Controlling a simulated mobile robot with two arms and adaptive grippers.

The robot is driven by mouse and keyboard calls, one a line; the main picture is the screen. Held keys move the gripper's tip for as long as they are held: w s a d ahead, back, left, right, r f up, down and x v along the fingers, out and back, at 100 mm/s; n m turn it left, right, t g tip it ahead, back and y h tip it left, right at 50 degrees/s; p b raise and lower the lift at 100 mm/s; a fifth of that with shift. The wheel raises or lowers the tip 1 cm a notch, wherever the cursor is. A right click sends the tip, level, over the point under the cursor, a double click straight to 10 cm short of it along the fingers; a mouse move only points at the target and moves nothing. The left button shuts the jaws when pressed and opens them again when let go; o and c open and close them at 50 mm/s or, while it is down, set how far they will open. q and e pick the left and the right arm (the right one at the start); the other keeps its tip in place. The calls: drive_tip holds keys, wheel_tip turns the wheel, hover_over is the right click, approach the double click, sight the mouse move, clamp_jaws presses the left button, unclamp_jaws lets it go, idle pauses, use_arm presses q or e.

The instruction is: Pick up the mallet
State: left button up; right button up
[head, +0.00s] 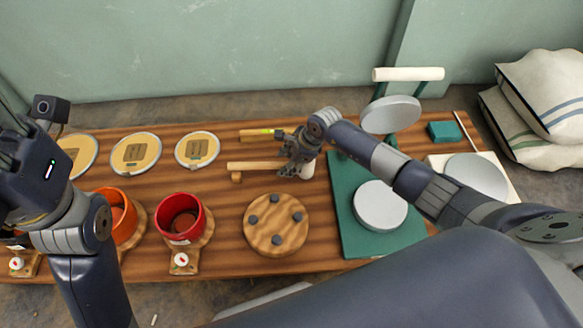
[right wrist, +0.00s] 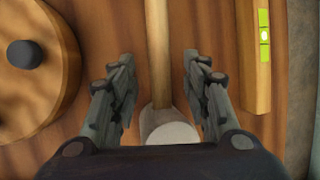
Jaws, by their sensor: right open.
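The mallet lies on the wooden table. Its pale wooden handle (head: 256,166) points left in the head view, and its whitish head (head: 307,170) is partly covered by my right gripper (head: 290,150). In the right wrist view the mallet handle (right wrist: 158,45) runs between the open fingers of my right gripper (right wrist: 159,58), with a gap on each side. The mallet head (right wrist: 170,132) is nearer the palm. My left gripper (head: 12,150) is at the left edge of the head view, away from the mallet; its jaws are not clear.
A wooden bar with a green level (head: 262,132) lies behind the mallet; it also shows in the right wrist view (right wrist: 262,55). A round wooden disc with dark pegs (head: 276,225) is in front. Red (head: 186,212) and orange (head: 120,212) drum shells stand left, a green press (head: 345,205) right.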

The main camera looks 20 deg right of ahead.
drive_tip(key=shift+b+x, duration=0.75)
drive_tip(key=shift+x, duration=0.75)
clamp_jaws()
drive_tip(key=shift+r, duration=0.1)
